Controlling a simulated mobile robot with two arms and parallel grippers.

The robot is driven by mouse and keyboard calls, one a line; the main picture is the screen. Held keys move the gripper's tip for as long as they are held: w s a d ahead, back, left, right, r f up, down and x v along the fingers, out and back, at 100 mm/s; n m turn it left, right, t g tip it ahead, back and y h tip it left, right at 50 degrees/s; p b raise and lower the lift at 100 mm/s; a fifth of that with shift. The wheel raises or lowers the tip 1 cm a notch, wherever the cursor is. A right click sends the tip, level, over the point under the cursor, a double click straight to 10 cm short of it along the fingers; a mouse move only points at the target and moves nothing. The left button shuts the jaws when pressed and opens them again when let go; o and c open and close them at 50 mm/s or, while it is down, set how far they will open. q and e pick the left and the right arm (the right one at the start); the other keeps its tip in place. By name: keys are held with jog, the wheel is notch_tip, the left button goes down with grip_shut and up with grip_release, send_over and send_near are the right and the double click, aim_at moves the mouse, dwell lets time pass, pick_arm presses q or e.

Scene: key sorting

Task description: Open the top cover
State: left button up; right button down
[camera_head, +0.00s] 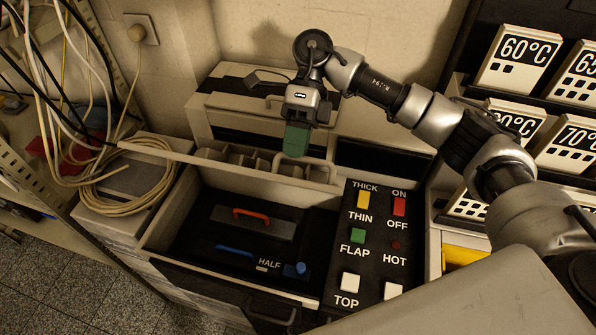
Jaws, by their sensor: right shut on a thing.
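The machine has a light cream body, with a raised cover section (205,112) at its back. A pale handle (330,172) stands on the front of its middle part, just below my gripper. My right gripper (297,122) hangs above this part, shut on a green piece (296,141) that points down. The green piece overlaps the handle area in the picture; I cannot tell whether they touch. A control panel (371,240) with a white TOP button (346,284) is at the front right of the machine. My left gripper is not in view.
An open dark compartment (190,230) holds a red handle (251,215), a blue handle (235,251) and a blue knob (296,270). Coiled cables (130,185) lie at the left. Temperature-marked boxes (515,52) fill a rack at the right.

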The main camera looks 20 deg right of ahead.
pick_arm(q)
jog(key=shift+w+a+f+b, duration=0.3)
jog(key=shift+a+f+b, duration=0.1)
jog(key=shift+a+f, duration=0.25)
pick_arm(e)
jog(key=w+d, duration=0.3)
jog(key=w, duration=0.2)
jog(key=shift+d+r, duration=0.3)
jog(key=shift+r, duration=0.1)
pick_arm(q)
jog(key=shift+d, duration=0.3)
pick_arm(e)
jog(key=c, duration=1.5)
grip_release()
jog(key=o, duration=0.3)
jog(key=shift+w+d+f, duration=0.2)
jog(key=shift+w+d, duration=0.05)
jog(key=shift+w, duration=0.1)
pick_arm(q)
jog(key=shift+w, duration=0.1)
pick_arm(e)
jog(key=shift+o, duration=0.2)
jog(key=shift+r, duration=0.1)
jog(key=shift+s+a, duration=0.1)
jog(key=shift+r, duration=0.25)
